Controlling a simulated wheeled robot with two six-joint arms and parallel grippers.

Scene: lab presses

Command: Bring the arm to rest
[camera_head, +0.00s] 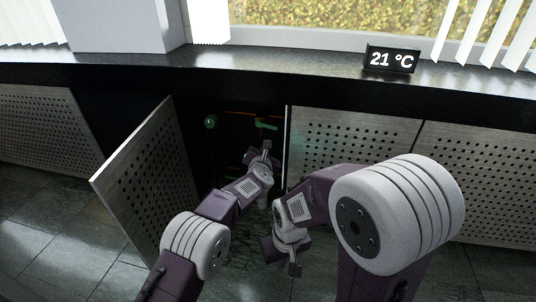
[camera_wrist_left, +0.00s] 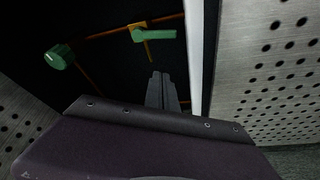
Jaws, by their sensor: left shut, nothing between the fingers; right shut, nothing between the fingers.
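My left arm comes in from the left, and its gripper (camera_head: 262,152) is at the opening of a dark cabinet, below a green lever handle (camera_head: 266,125). In the left wrist view the left gripper's fingers (camera_wrist_left: 161,88) are shut and empty, pointing into the cabinet, with the green lever handle (camera_wrist_left: 152,34) beyond them and apart. My right gripper (camera_head: 294,268) is shut and empty, low in front of the cabinets and pointing down. It is close to the left forearm in the picture.
A perforated cabinet door (camera_head: 150,180) stands open to the left of the left arm. A green round knob (camera_head: 210,122) and orange pipes are inside the cabinet. Closed perforated panels (camera_head: 350,140) are on the right. A 21 °C display (camera_head: 391,59) stands on the dark counter (camera_head: 260,62).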

